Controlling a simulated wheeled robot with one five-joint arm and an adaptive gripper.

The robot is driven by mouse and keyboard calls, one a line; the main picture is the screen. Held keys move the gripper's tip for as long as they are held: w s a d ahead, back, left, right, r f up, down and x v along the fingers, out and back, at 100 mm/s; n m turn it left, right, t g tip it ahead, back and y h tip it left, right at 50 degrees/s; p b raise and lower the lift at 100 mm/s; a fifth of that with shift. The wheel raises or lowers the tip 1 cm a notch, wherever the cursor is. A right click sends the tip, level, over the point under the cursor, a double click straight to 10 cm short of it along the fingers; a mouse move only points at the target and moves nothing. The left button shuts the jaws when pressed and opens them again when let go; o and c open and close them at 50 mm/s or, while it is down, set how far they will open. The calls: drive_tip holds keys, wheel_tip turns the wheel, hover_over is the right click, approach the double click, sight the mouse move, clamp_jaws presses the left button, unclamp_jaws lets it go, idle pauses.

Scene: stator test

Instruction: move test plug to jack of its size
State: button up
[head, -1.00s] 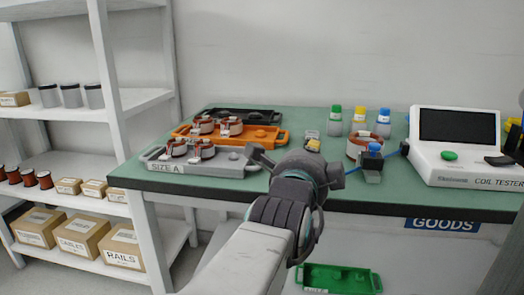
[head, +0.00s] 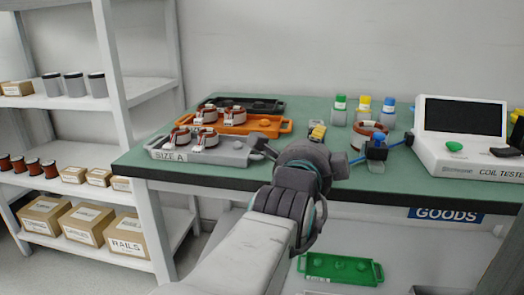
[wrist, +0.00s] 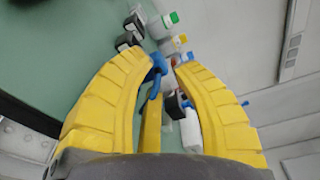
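A blue test plug (head: 377,141) sits at a dark block (head: 375,165) on the green bench, beside a copper coil. A blue cable (head: 397,145) runs from it towards the coil tester. Dark blocks (wrist: 127,41) show ahead.
Bottles (head: 362,112) stand behind. The coil tester (head: 462,160) is at right. A green tray (head: 340,272) lies below the bench; shelves (head: 135,95) stand left.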

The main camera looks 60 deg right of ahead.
drive_tip(key=s+a, duration=0.2)
drive_tip(key=a, duration=0.9)
drive_tip(key=shift+a+r, duration=0.3)
drive_tip(key=shift+w, duration=0.1)
idle(0.4)
